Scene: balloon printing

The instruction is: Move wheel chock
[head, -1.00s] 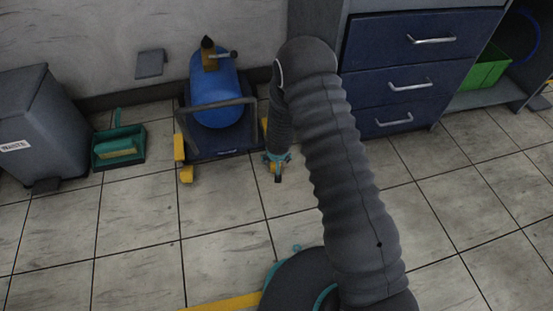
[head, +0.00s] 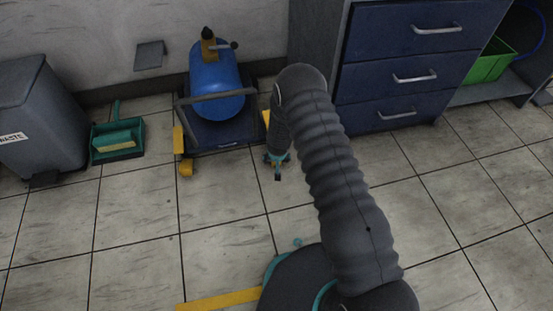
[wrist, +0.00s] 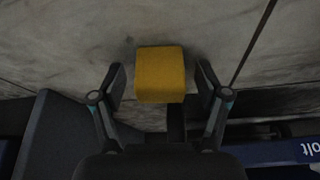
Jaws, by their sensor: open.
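In the wrist view, a yellow block-shaped wheel chock (wrist: 160,72) lies between the two fingers of my gripper (wrist: 160,82). The fingers are open, with a visible gap on each side of the chock. In the head view, my gripper (head: 278,170) points down at the front right corner of a dark cart (head: 225,140) carrying a blue tank (head: 217,90). My gripper mostly hides the chock there. Another yellow block (head: 187,168) sits on the floor at the cart's front left corner.
A grey waste bin (head: 38,120) and a teal dustpan (head: 117,140) stand to the left. A blue drawer cabinet (head: 400,70) stands close at the right, with a green crate (head: 490,65) on a shelf beyond. The tiled floor in front is mostly clear.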

